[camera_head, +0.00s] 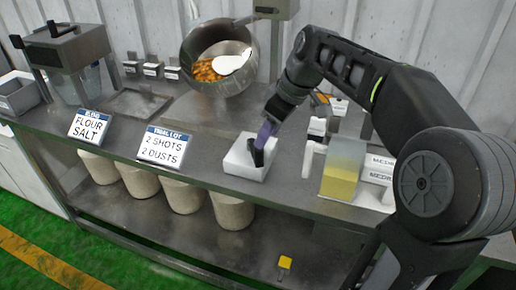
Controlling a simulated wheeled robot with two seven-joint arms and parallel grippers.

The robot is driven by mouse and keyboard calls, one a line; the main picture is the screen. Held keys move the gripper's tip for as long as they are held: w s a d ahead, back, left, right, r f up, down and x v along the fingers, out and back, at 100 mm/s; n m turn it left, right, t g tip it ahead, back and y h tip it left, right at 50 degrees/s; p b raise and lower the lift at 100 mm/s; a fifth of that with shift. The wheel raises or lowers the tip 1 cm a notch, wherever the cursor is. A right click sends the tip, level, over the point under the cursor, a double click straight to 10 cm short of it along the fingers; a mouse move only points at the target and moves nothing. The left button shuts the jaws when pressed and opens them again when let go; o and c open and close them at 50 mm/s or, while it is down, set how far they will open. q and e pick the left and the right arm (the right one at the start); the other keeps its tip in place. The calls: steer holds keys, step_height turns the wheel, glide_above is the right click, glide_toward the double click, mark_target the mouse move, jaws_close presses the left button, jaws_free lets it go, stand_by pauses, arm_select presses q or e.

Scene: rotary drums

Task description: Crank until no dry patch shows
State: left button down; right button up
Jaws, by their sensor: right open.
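A round metal drum (235,83) stands tilted on the bench with its mouth facing me. Orange pieces (205,72) lie in it, with a white patch (229,65) beside them on the right. My right gripper (259,155) points down into a white open box (238,168) in front of the drum, its jaws open. The gripper and the box wall hide what the box holds. I cannot make out a crank handle on the drum. My left gripper is out of view.
Two signs, flour and salt (90,126) and trial lot (165,147), stand at the bench's front edge. A clear container with yellow liquid (340,175) and white boxes (380,165) are at right. A hopper machine (68,48) is at left. Several tubs (182,194) sit below.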

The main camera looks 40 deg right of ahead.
steer(key=x, duration=0.7)
steer(key=shift+c, duration=0.2)
jaws_close()
stand_by(1.2)
